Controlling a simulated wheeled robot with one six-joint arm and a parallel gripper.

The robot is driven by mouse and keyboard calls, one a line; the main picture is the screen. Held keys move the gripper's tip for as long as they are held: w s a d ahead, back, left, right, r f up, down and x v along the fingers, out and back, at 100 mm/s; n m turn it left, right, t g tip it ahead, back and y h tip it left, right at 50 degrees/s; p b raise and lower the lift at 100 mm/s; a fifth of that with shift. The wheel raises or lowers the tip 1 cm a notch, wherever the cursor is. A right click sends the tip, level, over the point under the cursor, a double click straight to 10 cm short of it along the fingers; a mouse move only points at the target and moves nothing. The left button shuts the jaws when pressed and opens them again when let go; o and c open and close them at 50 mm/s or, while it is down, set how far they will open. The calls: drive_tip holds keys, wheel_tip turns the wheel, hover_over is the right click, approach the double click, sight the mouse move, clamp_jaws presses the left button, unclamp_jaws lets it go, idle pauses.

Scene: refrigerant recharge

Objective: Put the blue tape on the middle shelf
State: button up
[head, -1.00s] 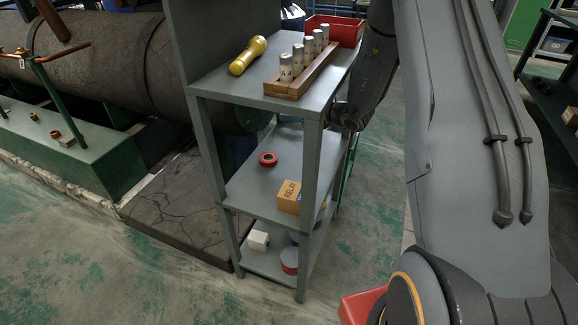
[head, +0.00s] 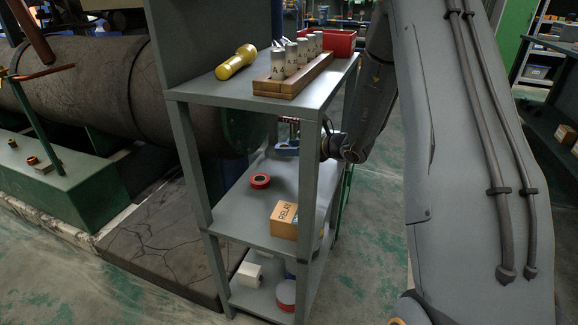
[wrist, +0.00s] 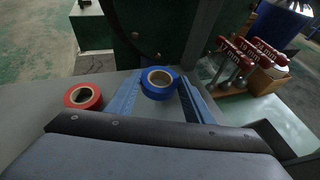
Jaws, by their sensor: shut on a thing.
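The blue tape (wrist: 160,93) is a roll between the blue fingers of my gripper (wrist: 158,86) in the wrist view. My gripper is shut on it. In the head view my gripper (head: 287,149) reaches from the right into the gap between the top and middle shelves. The tape is held above the middle shelf (head: 235,212), towards its back, though its exact height is hard to tell. In the head view the tape is hard to tell apart from the blue fingers.
A red tape roll (head: 260,181) and a relay box (head: 284,220) lie on the middle shelf. Shelf posts (head: 307,185) stand close to my arm. The top shelf above holds a yellow flashlight (head: 236,62) and a wooden rack (head: 290,84). The shelf's left front is clear.

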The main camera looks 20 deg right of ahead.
sight(290, 166)
drive_tip(key=shift+f+b, duration=0.55)
drive_tip(key=shift+f, duration=1.75)
drive_tip(key=shift+f, duration=0.15)
drive_tip(key=o, duration=1.1)
drive_tip(key=shift+s+d+r, duration=0.15)
drive_tip(key=shift+s+r, duration=0.05)
drive_tip(key=shift+r, duration=0.1)
drive_tip(key=p+v, duration=0.2)
drive_tip(key=v, duration=0.9)
drive_tip(key=shift+s+d+r+p, duration=0.1)
drive_tip(key=shift+s+p, duration=0.05)
drive_tip(key=shift+p, duration=0.25)
